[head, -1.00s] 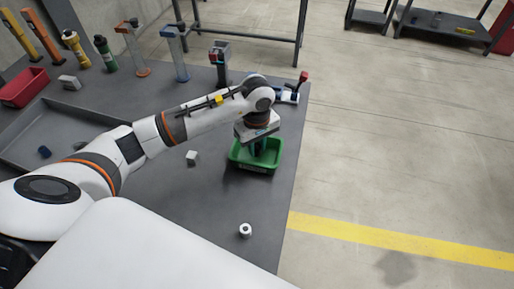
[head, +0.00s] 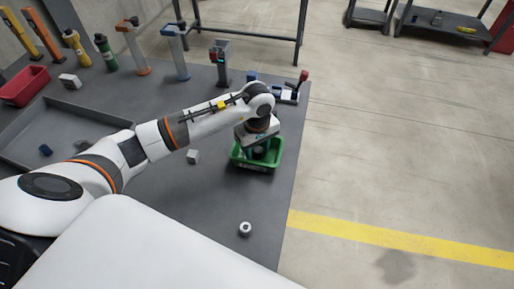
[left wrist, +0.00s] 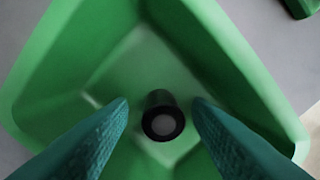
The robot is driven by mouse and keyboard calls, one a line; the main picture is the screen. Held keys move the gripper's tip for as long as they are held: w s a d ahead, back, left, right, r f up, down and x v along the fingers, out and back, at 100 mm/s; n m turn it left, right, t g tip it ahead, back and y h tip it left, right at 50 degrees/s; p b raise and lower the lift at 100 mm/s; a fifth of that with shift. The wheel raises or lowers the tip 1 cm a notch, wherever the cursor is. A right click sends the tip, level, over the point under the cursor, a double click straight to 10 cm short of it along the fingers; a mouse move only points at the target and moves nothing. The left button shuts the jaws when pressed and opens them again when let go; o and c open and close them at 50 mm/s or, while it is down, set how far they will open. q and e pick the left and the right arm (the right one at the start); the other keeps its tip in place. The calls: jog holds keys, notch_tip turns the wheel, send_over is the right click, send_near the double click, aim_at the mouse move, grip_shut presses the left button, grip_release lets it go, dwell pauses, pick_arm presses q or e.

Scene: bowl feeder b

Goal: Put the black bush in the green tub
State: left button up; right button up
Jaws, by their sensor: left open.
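The green tub (head: 270,168) stands near the right edge of the grey table, and its inside fills much of the left wrist view (left wrist: 80,60). The black bush (left wrist: 162,117), a short dark cylinder with a ring-shaped end, is inside the tub near its middle. Whether the bush rests fully on the tub floor is hard to tell.
A white ring-like part (head: 245,229) and a light grey block (head: 193,157) lie on the table. A red bin (head: 24,87) and several upright fixtures stand along the back.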

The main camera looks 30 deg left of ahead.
aim_at(257, 150)
pick_arm(q)
notch_tip(257, 150, up, 12)
jog(key=b, duration=0.2)
dwell(0.5)
